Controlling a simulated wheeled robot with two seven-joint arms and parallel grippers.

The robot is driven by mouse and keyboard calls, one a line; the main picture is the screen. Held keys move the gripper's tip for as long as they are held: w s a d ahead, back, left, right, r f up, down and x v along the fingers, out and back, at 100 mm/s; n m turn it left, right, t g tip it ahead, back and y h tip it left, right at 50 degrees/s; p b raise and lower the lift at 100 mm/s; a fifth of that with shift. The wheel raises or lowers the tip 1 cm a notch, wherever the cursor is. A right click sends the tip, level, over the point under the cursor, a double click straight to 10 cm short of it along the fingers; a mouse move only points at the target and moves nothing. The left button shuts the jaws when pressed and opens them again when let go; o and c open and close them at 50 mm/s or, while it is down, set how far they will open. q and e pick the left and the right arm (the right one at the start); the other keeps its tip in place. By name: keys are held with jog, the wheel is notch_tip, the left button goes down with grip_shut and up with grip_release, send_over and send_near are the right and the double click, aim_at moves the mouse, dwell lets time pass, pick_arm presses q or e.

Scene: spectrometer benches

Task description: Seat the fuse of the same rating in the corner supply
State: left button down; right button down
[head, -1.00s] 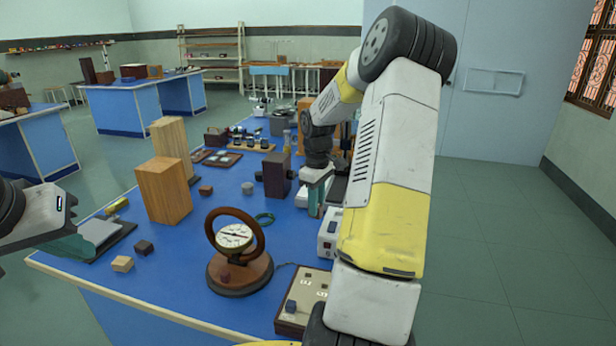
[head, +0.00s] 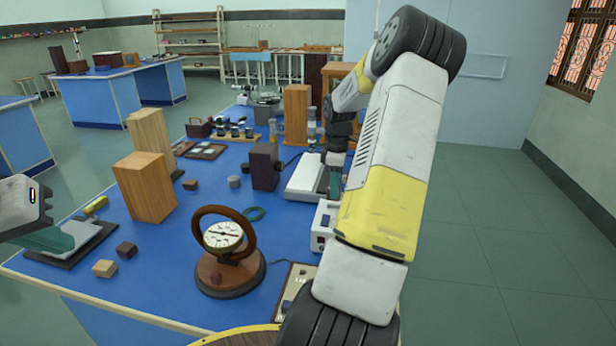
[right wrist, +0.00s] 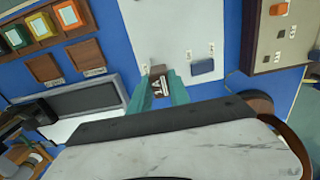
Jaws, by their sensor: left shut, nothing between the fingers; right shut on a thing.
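In the right wrist view, my right gripper (right wrist: 160,92) is shut on a small brown fuse (right wrist: 159,80) with pale markings. It holds the fuse over the front part of a white supply (right wrist: 160,30); whether the fuse touches the supply I cannot tell. A blue block (right wrist: 202,67) sits on the supply to the right of the fuse. In the head view, the white supply (head: 321,230) stands at the table's right edge, partly hidden by my right arm, with my right gripper (head: 335,186) just behind it. My left gripper (head: 72,238) is shut and empty at the left.
A cream panel box (head: 292,283) and a round dial instrument (head: 228,272) stand in front. A white device (head: 302,180) is behind the supply. Wooden blocks (head: 145,190) stand at left. Coloured tiles (right wrist: 42,27) show in the wrist view.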

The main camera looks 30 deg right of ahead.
jog(key=shift+s+f, duration=0.15)
jog(key=shift+f, duration=2.05)
jog(key=shift+a, duration=0.1)
jog(key=c, duration=1.1)
grip_release()
jog(key=shift+f, duration=0.1)
jog(key=shift+c, duration=0.2)
jog(key=shift+r, duration=4)
